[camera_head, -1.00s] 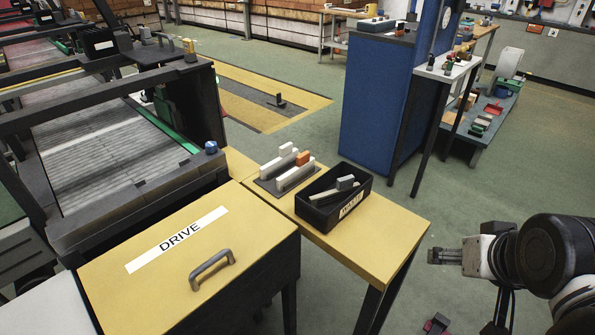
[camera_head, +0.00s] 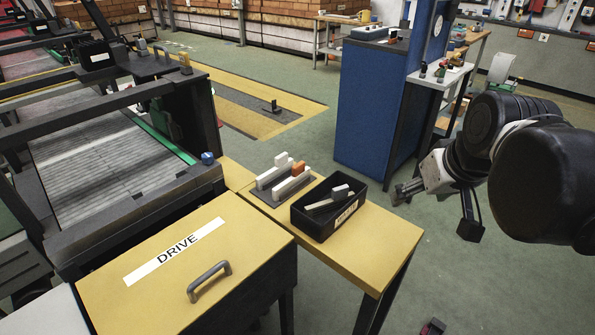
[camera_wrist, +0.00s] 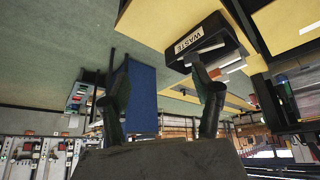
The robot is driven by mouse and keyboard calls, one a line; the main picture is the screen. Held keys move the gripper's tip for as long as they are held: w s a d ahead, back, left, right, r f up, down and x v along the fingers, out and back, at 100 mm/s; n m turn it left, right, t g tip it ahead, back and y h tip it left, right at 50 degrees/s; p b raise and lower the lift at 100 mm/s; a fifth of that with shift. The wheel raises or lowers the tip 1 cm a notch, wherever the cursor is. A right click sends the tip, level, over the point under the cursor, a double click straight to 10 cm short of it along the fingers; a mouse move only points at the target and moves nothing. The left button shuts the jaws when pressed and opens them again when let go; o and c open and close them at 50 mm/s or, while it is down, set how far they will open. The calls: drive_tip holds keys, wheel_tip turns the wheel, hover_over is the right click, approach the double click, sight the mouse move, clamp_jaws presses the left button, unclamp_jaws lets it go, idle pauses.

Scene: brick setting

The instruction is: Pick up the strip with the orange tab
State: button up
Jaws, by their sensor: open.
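The strip with the orange tab (camera_head: 291,181) is a white bar on a dark plate on the yellow table, left of the black bin. Its orange block (camera_head: 298,168) stands on top near its far end. A second white strip (camera_head: 268,178) with a white tab lies beside it on the same plate. My gripper (camera_head: 397,194) is open and empty, in the air to the right of the table, apart from the strips. In the wrist view its two fingers (camera_wrist: 166,91) are spread with nothing between them.
The black bin (camera_head: 318,229), labelled WASTE in the wrist view (camera_wrist: 237,57), holds a pale strip with a grey tab (camera_head: 340,191) and stands between gripper and plate. A yellow DRIVE box (camera_head: 150,290) is at the front left. A blue cabinet (camera_head: 368,105) stands behind.

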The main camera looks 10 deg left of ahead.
drive_tip(key=w+a+r+n+g+y+p, duration=0.1)
drive_tip(key=w+a+r+n, duration=0.1)
drive_tip(key=w+a, duration=0.55)
drive_tip(key=n+g+y+p, duration=0.1)
drive_tip(key=n+g+p, duration=0.2)
drive_tip(key=n, duration=0.3)
hover_over(299, 164)
drive_tip(key=s+d, duration=0.3)
drive_tip(key=d, duration=0.2)
wheel_tip(299, 164, down, 7)
drive_tip(key=x, duration=0.9)
drive_tip(key=shift+w+a, duration=0.1)
drive_tip(key=shift+a, duration=0.2)
drive_tip(key=shift+t+y, duration=0.3)
drive_tip(key=shift+a+x, duration=0.2)
drive_tip(key=shift+x, duration=2.45)
drive_tip(key=shift+r, duration=0.15)
drive_tip(key=shift+c, duration=0.4)
drive_tip(key=c, duration=1.2)
drive_tip(key=shift+r, duration=0.1)
